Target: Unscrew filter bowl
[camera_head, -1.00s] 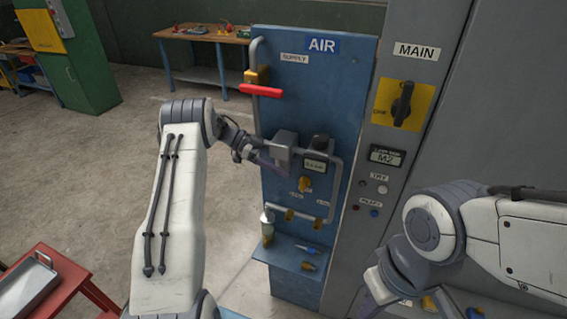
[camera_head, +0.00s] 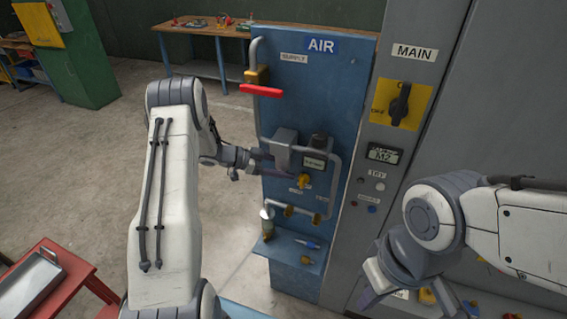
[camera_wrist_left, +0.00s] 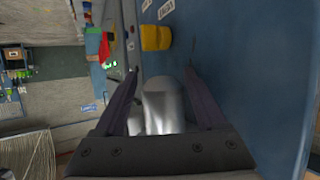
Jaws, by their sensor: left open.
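In the left wrist view, a silver cylinder, apparently the filter bowl (camera_wrist_left: 163,108), stands between the two fingers of my left gripper (camera_wrist_left: 160,80). The jaws are open, with one finger on each side of it; I cannot tell whether they touch it. In the head view, my left gripper (camera_head: 262,164) reaches in from the left, at and just below a grey block (camera_head: 284,147) on the blue air panel (camera_head: 345,75); the bowl cannot be made out there. My right gripper (camera_head: 372,288) hangs low in front of the grey cabinet, and its jaws are unclear.
A red handle (camera_head: 261,91) sticks out at the panel's upper left. A yellow knob (camera_head: 305,181) and grey piping are close to my left gripper. A small cup-like fitting (camera_head: 267,222) hangs at lower left, above a blue shelf (camera_head: 290,247) with small parts. A red table (camera_head: 70,272) stands lower left.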

